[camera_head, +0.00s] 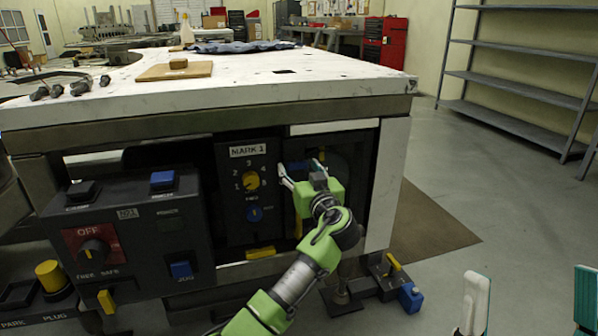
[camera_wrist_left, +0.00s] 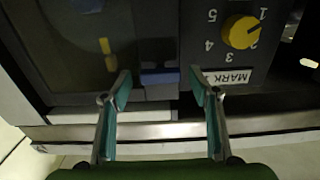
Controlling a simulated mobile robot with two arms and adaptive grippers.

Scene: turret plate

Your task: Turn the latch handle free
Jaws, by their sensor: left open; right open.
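My left gripper (camera_head: 301,172) reaches up to the dark recess right of the MARK 1 dial panel (camera_head: 232,190). Its fingers are open and apart. In the left wrist view, the open left fingers (camera_wrist_left: 159,84) lie either side of a small blue bar (camera_wrist_left: 160,78) at the recess edge, with nothing visibly gripped. This bar looks like the latch handle, but I cannot tell for sure; contact is not visible. A yellow mark (camera_wrist_left: 105,46) shows on the dark face beside it. My right gripper (camera_head: 532,304) is open and empty above the floor at the lower right.
A white-topped bench (camera_head: 240,88) overhangs the recess. A dark control box (camera_head: 130,240) with knobs and blue buttons juts out at left. A yellow-levered fixture (camera_head: 393,264) with a blue block (camera_head: 410,298) stands low at right.

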